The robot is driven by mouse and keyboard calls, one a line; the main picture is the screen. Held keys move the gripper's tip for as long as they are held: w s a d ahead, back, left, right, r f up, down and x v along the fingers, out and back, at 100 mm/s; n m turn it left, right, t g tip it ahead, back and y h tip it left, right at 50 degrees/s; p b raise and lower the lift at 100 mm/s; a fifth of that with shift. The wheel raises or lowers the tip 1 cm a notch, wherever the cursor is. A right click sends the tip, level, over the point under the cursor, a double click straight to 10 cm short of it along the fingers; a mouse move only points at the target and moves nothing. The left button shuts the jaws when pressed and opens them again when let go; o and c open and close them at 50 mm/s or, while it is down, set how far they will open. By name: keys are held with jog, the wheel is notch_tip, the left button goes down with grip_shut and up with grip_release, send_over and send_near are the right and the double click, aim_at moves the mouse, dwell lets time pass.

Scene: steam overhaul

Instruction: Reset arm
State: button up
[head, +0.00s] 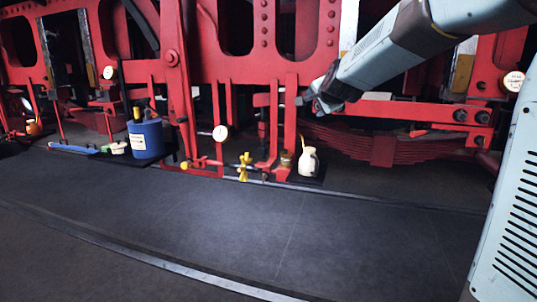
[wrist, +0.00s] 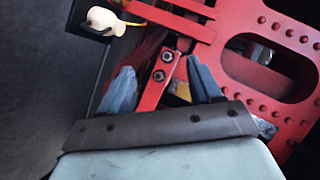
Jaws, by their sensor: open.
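My gripper (head: 318,104) is at the end of my arm, in front of the red frame in the upper right part of the head view. In the wrist view its two blue-grey fingers (wrist: 163,84) stand apart with nothing held between them. A red bar with two bolts (wrist: 162,66) shows beyond the gap. I cannot tell how far the fingertips are from it. A cream jug (head: 308,162) stands upright below my gripper; it also shows at the top left of the wrist view (wrist: 104,21).
The red frame (head: 350,124) with leaf springs (head: 385,145) spans the back. The dark floor (head: 240,220) in front is clear.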

jog(key=s+d+f+n+g, duration=0.2)
jog(key=s+d+f+n, duration=0.1)
jog(key=s, duration=1)
jog(key=s+d+f+n+g+h, duration=0.1)
jog(key=s+d+f+n+g, duration=0.1)
jog(key=s, duration=1.1)
jog(key=s+d+f+n+g, duration=0.3)
jog(key=s+f+n, duration=0.3)
jog(key=s, duration=0.7)
jog(key=shift+s+d+f+g+h, duration=0.3)
jog(key=shift+s+d+f+g, duration=0.1)
jog(key=shift+f, duration=0.1)
jog(key=shift+w, duration=0.1)
